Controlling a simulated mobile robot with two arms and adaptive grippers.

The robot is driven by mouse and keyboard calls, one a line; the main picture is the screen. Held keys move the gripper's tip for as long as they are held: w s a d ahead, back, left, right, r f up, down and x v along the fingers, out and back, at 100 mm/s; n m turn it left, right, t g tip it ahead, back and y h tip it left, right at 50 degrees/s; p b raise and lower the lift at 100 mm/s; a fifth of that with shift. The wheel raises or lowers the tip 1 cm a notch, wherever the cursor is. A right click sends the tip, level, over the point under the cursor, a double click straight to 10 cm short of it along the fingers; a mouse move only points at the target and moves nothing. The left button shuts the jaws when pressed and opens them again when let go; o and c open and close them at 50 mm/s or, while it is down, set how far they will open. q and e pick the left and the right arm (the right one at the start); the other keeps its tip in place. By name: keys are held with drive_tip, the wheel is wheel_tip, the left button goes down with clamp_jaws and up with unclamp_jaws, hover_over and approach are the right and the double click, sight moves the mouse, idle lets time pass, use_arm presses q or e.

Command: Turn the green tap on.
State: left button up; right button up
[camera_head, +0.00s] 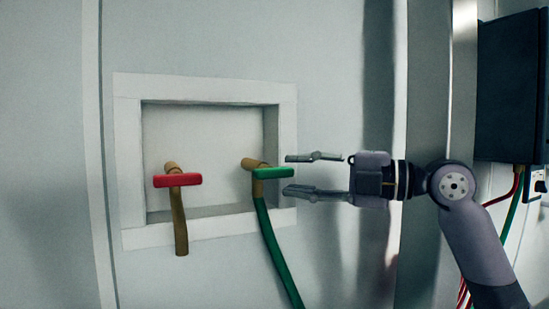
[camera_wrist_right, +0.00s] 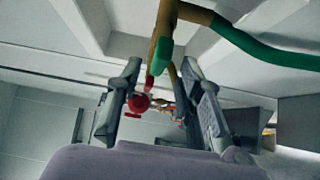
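The green tap (camera_head: 273,173) has a flat bar handle, which lies level on a brass pipe at the right side of the wall recess. A green hose runs down from it. My right gripper (camera_head: 301,174) is open, just right of the green handle, its fingers pointing left, one above and one below handle height. In the right wrist view the green handle (camera_wrist_right: 162,57) shows end-on ahead, roughly between the two fingers (camera_wrist_right: 160,95). I see no contact, though depth is hard to judge. My left gripper is not in view.
A red tap (camera_head: 178,180) on a brass pipe is left of the green one; it also shows in the right wrist view (camera_wrist_right: 139,103). The white recess frame (camera_head: 128,165) surrounds both taps. A dark box (camera_head: 512,85) with cables hangs at the far right.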

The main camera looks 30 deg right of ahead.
sight(282, 174)
drive_tip(key=p+x, duration=0.1)
drive_tip(key=x, duration=0.4)
drive_tip(key=shift+p, duration=0.3)
clamp_jaws()
